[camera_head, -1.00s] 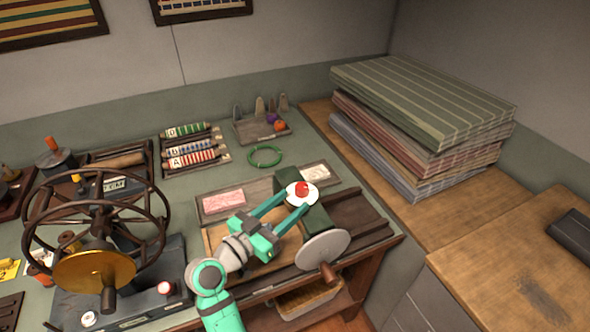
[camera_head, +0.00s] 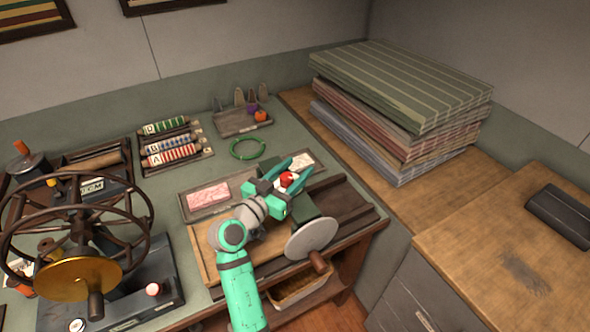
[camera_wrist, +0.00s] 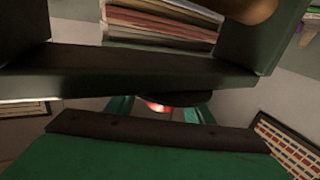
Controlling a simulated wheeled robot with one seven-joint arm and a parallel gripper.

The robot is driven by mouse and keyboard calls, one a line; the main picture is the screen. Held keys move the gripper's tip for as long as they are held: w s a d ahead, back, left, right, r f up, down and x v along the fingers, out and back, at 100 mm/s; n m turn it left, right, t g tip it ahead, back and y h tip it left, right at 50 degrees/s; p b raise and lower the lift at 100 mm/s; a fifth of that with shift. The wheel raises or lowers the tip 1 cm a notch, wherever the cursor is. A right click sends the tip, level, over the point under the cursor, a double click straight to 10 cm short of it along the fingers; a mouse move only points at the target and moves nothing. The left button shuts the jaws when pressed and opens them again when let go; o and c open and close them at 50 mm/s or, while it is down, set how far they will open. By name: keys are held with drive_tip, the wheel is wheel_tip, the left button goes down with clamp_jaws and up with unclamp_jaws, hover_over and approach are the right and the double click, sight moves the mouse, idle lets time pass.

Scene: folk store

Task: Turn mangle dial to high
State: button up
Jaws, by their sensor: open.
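The mangle is a dark green unit (camera_head: 312,227) on a wooden bed, with a pale round crank wheel (camera_head: 310,238) at its front. Its dial has a red knob (camera_head: 286,179), seen between the teal fingers of my gripper (camera_head: 302,168). The gripper is open, with one finger on each side of the knob. I cannot tell whether either finger touches it. The dial's face and markings are hidden by my gripper. In the wrist view a small red glow (camera_wrist: 158,106) shows between the teal fingers, beneath a dark bar that blocks much of the view.
A spoked wheel press (camera_head: 78,235) stands at left. A green ring (camera_head: 248,149), a rack of striped rolls (camera_head: 170,150) and a small tray (camera_head: 235,126) lie behind my gripper. Folded striped cloth (camera_head: 400,90) is stacked at right. The wooden counter (camera_head: 470,245) is mostly clear.

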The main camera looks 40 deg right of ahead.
drive_tip(key=shift+w+d, duration=0.15)
drive_tip(key=shift+d, duration=0.1)
drive_tip(key=c, duration=1)
drive_tip(key=shift+c, duration=0.2)
drive_tip(key=shift+m+g, duration=0.3)
drive_tip(key=shift+g, duration=0.2)
drive_tip(key=m+g, duration=0.1)
drive_tip(key=g, duration=0.1)
drive_tip(key=s+m+g, duration=0.1)
drive_tip(key=m+g, duration=0.1)
drive_tip(key=g, duration=0.1)
drive_tip(key=m+g, duration=0.2)
drive_tip(key=g, duration=0.1)
drive_tip(key=shift+s+a+y, duration=0.1)
drive_tip(key=shift+s+y, duration=0.3)
drive_tip(key=shift+s+a+m+g+y, duration=0.1)
drive_tip(key=shift+a+m+g+y, duration=0.15)
drive_tip(key=shift+m+g, duration=0.55)
drive_tip(key=shift+g+y, duration=0.25)
drive_tip(key=shift+g, duration=0.15)
drive_tip(key=shift+s+d, duration=0.15)
drive_tip(key=shift+s, duration=0.15)
